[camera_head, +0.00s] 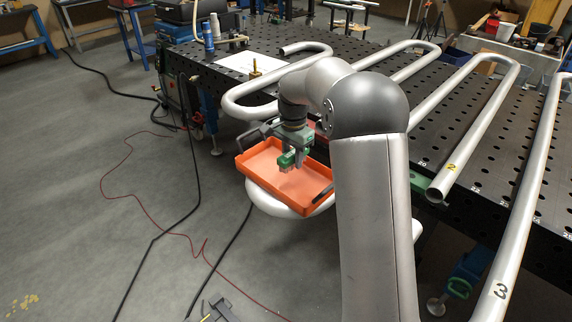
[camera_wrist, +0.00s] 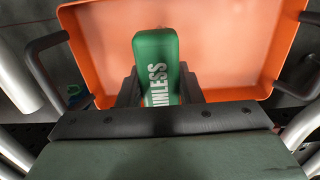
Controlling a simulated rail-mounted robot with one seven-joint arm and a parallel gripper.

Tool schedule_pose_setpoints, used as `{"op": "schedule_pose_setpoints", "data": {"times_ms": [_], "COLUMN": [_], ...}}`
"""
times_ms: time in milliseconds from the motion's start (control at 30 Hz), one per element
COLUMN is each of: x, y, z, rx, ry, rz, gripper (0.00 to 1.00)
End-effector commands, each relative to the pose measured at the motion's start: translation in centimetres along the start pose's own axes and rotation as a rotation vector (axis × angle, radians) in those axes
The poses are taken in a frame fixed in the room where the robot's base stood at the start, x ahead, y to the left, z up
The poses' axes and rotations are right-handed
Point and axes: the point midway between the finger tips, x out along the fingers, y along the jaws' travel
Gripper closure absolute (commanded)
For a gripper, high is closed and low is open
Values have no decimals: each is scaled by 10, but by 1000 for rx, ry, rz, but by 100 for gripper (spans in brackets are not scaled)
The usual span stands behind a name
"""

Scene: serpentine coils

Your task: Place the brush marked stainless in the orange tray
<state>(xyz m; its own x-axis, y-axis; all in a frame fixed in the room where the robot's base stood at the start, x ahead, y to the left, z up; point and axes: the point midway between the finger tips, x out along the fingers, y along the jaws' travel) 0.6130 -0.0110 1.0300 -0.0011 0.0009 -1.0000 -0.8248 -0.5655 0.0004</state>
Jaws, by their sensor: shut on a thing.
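The orange tray (camera_head: 262,172) has black handles and lies beside the near left part of the perforated table, in the head view. My gripper (camera_head: 287,160) is above the tray's interior, pointing down. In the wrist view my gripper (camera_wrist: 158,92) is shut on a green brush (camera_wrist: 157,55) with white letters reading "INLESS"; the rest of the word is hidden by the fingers. The tray (camera_wrist: 225,40) shows behind the brush. The brush's underside is hidden, so I cannot tell whether it touches the tray floor.
Bent steel tubes (camera_head: 478,125) lie across the black perforated table (camera_head: 440,130), some numbered. A brass-coloured fitting (camera_head: 255,68) and blue bottles (camera_head: 209,40) stand at the table's far left. Cables (camera_head: 195,190) run over the open grey floor at left.

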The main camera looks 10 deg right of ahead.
Motion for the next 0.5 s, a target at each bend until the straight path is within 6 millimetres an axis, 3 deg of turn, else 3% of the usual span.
{"op": "schedule_pose_setpoints", "data": {"times_ms": [200, 500], "x": [28, 53], "y": [-24, -32], "z": [-6, -7], "rx": [-1, -1], "ry": [1, -1], "rz": [0, 2], "gripper": [100, 100]}}
